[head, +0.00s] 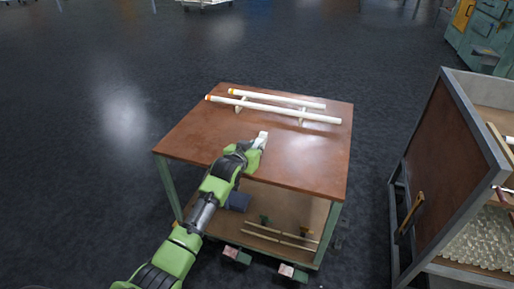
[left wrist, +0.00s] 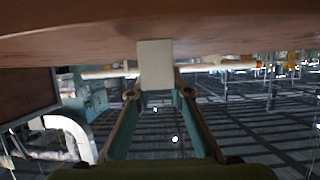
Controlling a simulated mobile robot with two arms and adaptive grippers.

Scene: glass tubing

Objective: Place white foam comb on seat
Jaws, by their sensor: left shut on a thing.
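My left gripper (head: 257,144) is over the near middle of the brown table top. It is shut on a white block, the white foam comb (head: 263,136), which also shows as a pale upright block between the fingertips in the left wrist view (left wrist: 155,62). The comb is at or just above the table top; I cannot tell whether it touches. Two white tubes (head: 275,109) with orange ends lie behind it, across pale supports (head: 302,117). I cannot make out a separate marked seat. My right gripper is not in view.
The table (head: 185,144) has a lower shelf (head: 300,215) with rods and small items. An open cart (head: 435,165) holding many glass pieces stands at the right. The table top is clear to the right of the gripper and at the left.

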